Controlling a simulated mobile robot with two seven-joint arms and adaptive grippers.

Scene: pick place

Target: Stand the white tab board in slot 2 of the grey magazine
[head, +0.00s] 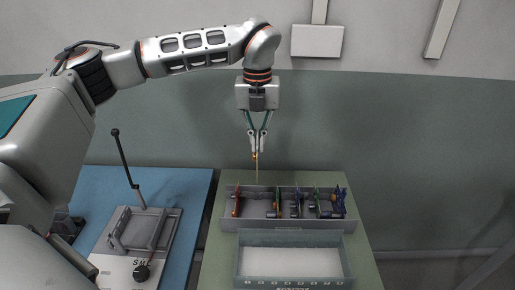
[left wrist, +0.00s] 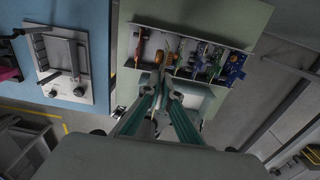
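My left gripper (head: 257,153) hangs above the grey magazine (head: 285,225) with its fingers closed on a thin board (head: 257,172). The board hangs upright and shows almost edge-on, as a thin pale tan line. Its white tab cannot be made out. In the left wrist view the fingertips (left wrist: 165,66) meet at the board (left wrist: 157,57), over the magazine (left wrist: 190,75). The board's lower end appears just above the magazine's back wall, in line with the gap right of the orange board. Slot numbers are not readable. My right gripper is not in view.
Several boards stand in the magazine: an orange one (head: 236,203) at left, a green one (head: 317,202) and a blue one (head: 339,203) at right. A shallow grey bin (head: 291,279) sits in front. A lever fixture (head: 140,230) stands on the blue surface (head: 190,188).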

